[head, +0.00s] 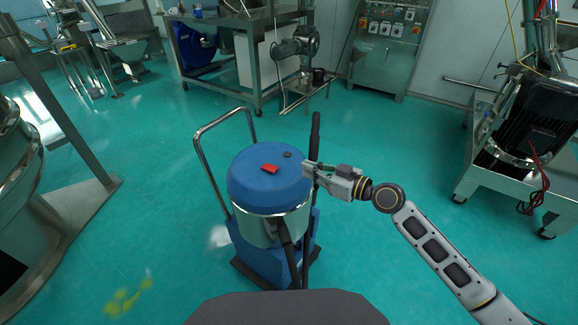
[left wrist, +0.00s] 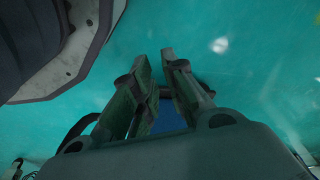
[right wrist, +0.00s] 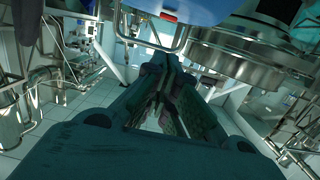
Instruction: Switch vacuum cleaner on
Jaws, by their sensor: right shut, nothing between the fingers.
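The vacuum cleaner has a round blue lid (head: 262,190) over a metal drum (head: 255,230) and stands on a blue base at the middle of the head view. A red switch (head: 270,169) sits on the lid, beside a small dark round cap (head: 287,154). My right gripper (head: 306,171) is shut and empty at the lid's right edge, to the right of the switch and apart from it. It also shows shut in the right wrist view (right wrist: 163,62). My left gripper (left wrist: 159,57) shows only in the left wrist view, with a narrow empty gap between its fingers.
The vacuum's metal push handle (head: 218,120) rises on its left, and a dark upright tube (head: 315,140) stands beside my right gripper. A steel table (head: 240,95) and a control cabinet (head: 388,62) are behind. A motor on a wheeled frame (head: 505,185) is at right. Green floor lies between.

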